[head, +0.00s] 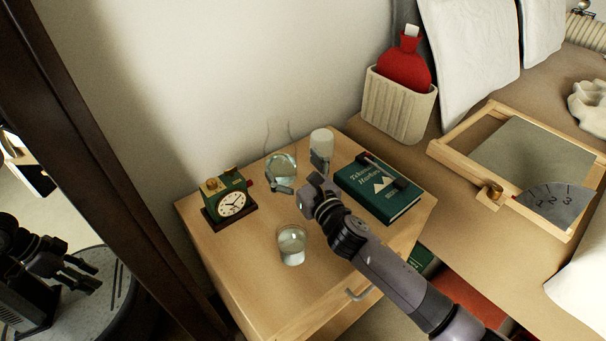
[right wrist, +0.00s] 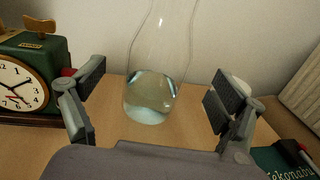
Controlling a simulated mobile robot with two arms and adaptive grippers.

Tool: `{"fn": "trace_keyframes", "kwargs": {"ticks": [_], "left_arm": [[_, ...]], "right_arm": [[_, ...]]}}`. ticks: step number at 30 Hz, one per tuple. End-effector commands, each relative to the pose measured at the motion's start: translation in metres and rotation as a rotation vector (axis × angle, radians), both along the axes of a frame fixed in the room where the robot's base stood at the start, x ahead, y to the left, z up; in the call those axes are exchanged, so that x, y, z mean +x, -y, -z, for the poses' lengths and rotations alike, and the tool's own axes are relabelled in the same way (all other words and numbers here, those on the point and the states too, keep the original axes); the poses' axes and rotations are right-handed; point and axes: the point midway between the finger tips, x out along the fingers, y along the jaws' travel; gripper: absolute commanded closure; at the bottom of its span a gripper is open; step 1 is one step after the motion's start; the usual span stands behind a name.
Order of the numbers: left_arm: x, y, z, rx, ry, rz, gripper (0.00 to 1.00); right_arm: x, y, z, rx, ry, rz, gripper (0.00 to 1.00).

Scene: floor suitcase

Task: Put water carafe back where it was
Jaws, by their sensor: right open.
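The clear glass water carafe (head: 281,168) stands upright at the back of the wooden nightstand, close to the wall, with some water in its round bottom. In the right wrist view the carafe (right wrist: 154,95) is centred between the two finger pads, its top cut off. My right gripper (head: 299,179) is open in front of it, with a visible gap on both sides; it also shows in the right wrist view (right wrist: 152,100). The right gripper holds nothing. My left gripper is not directly seen; a gripper shape shows at lower left, apparently reflected.
On the nightstand (head: 245,265), a green clock (head: 228,198) stands left of the carafe and a drinking glass (head: 291,244) in front. A white-topped container (head: 321,145) and green book (head: 380,190) are at right. A dark wooden frame (head: 95,165) borders the left side.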

Motion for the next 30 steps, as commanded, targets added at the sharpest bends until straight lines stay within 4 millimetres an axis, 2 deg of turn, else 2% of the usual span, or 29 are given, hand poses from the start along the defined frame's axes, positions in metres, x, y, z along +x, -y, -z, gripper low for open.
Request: {"fn": "trace_keyframes", "kwargs": {"ticks": [3, 9, 30], "left_arm": [[-0.003, -0.001, -0.005, 0.003, -0.012, -0.001, 0.6], [-0.002, 0.0, -0.007, 0.001, -0.009, 0.0, 0.6], [-0.002, 0.0, -0.007, 0.0, -0.008, 0.0, 0.6]], "right_arm": [[-0.023, 0.011, 0.0, -0.003, -0.003, 0.0, 0.1], [-0.042, 0.02, 0.001, -0.001, -0.002, 0.001, 0.1], [-0.045, 0.021, 0.0, 0.0, -0.001, 0.001, 0.1]]}}
